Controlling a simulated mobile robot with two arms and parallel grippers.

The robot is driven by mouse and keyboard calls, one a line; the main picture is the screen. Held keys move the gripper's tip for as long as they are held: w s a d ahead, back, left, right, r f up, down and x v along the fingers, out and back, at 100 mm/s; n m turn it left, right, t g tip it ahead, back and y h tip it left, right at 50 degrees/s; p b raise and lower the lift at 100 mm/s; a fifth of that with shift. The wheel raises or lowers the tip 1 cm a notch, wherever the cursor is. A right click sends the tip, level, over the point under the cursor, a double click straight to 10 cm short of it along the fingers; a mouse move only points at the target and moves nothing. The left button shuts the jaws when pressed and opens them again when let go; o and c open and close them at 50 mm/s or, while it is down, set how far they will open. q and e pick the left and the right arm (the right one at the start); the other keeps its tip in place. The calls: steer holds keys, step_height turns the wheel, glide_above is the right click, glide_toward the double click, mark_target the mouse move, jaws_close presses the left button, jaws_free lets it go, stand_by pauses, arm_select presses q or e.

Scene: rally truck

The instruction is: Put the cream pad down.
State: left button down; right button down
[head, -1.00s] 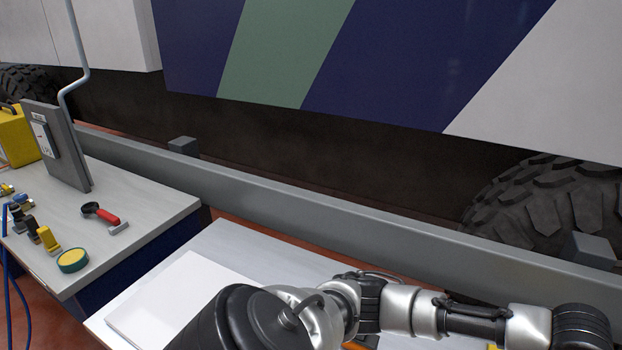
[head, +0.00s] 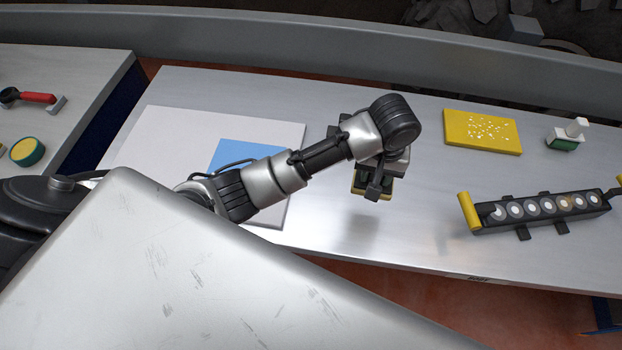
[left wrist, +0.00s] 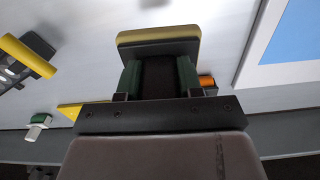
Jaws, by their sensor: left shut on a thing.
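The cream pad (head: 360,183) is in my left gripper (head: 373,174), above the bare grey table (head: 330,225). A soft shadow lies on the table in front of it. In the left wrist view the pad (left wrist: 158,36) shows a pale yellow edge and a dark middle part. The gripper's green-faced fingers (left wrist: 158,76) are shut on that dark part. The pad's underside is hidden. My right gripper is in neither current view.
Left of the gripper lie a white board (head: 185,125) and a blue sheet (head: 235,155). To the right are a yellow speckled plate (head: 482,132), a green-and-white block (head: 566,136) and a black rack (head: 545,212) with several round discs. A grey rail (head: 300,45) runs behind.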

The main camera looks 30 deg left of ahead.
mark_target(388, 189)
arm_select(q)
steer(key=d, duration=0.1)
steer(key=d+f, duration=0.1)
steer(key=s+d, duration=0.1)
steer(key=shift+d+f+n+p, duration=0.25)
steer(key=shift+f+n+p, duration=0.1)
steer(key=shift+n, duration=0.05)
steer(key=shift+f, duration=0.2)
steer(key=a+f+p, duration=0.1)
steer(key=a+f, duration=0.2)
steer(key=a+f+p, duration=0.1)
steer(key=a+f, duration=0.2)
steer(key=a, duration=0.1)
steer(key=s+a+f+p, duration=0.1)
steer(key=a+f+p, duration=0.1)
steer(key=a+f, duration=0.2)
steer(key=shift+a, duration=0.2)
steer(key=shift+f, duration=0.5)
steer(key=shift+f, duration=0.15)
steer(key=c, duration=0.7)
jaws_free()
steer(key=shift+c, duration=0.2)
